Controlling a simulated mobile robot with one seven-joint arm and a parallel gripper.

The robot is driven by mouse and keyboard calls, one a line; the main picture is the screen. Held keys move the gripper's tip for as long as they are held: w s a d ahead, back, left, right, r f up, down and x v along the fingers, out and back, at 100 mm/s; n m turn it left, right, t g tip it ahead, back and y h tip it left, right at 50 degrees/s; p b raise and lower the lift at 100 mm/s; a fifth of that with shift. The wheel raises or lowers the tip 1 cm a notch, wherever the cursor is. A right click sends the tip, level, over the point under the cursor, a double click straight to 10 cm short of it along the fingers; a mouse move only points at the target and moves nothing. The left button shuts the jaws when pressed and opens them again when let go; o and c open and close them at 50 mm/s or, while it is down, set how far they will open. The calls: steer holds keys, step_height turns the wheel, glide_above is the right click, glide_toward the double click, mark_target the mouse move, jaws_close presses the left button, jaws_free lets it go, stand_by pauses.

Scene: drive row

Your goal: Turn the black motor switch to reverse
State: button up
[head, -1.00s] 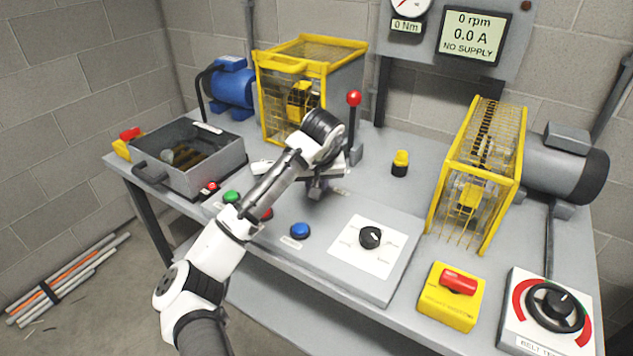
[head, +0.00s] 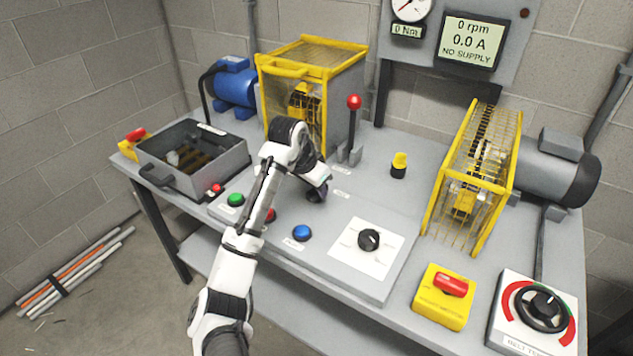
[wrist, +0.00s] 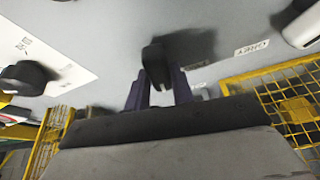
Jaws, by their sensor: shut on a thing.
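A black switch handle (wrist: 155,62) stands up from the grey panel in the wrist view, between the two dark fingers of my gripper (wrist: 159,80). The fingers are shut on it. In the head view my gripper (head: 316,190) reaches down to the sloped panel, left of the white plate, and largely hides the switch. Small white labels lie on the panel around it; one label (wrist: 251,47) reads "GREY" or similar. The switch's exact pointing direction is hard to tell.
A second black knob (head: 369,239) sits on a white plate to the right. A blue button (head: 302,232) and a green button (head: 236,199) line the front. A red-topped lever (head: 354,102) and yellow cage (head: 313,45) stand close behind. The display (head: 469,42) reads "NO SUPPLY".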

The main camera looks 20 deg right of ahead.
steer(key=m+g, duration=0.1)
steer(key=m, duration=0.2)
steer(key=m+g+p, duration=0.1)
steer(key=m, duration=0.2)
steer(key=shift+w+g, duration=0.15)
steer(key=shift+g, duration=0.15)
steer(key=shift+m, duration=0.4)
steer(key=o, duration=1)
steer(key=b+v, duration=0.1)
steer(key=v, duration=1.3)
steer(key=shift+a+f, duration=0.15)
